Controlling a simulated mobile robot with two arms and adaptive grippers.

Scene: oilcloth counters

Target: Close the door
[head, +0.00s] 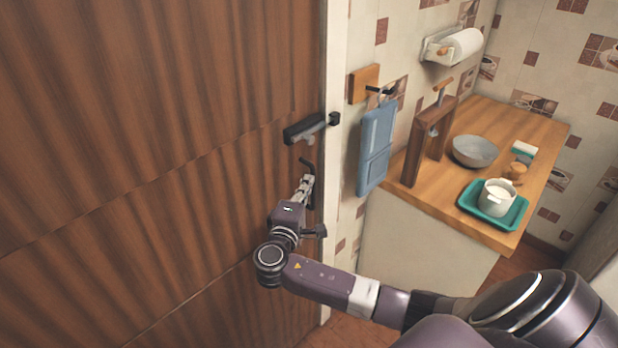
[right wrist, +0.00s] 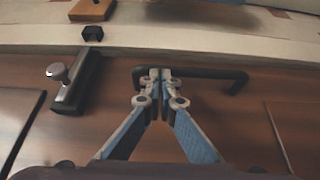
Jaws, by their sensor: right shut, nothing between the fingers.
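The brown wooden door (head: 150,130) fills the left of the head view, its right edge close beside the pale door frame (head: 335,75). I see no clear gap there. A dark door handle (head: 308,164) sits near that edge; in the right wrist view the handle (right wrist: 215,74) is a black bar. My right gripper (head: 307,181) is shut and empty, its fingertips at the handle. In the right wrist view the gripper (right wrist: 160,76) overlaps the bar's left part; I cannot tell whether it touches. My left gripper is out of view.
A black bolt latch (head: 304,128) is on the door above the handle; it also shows in the right wrist view (right wrist: 78,82).

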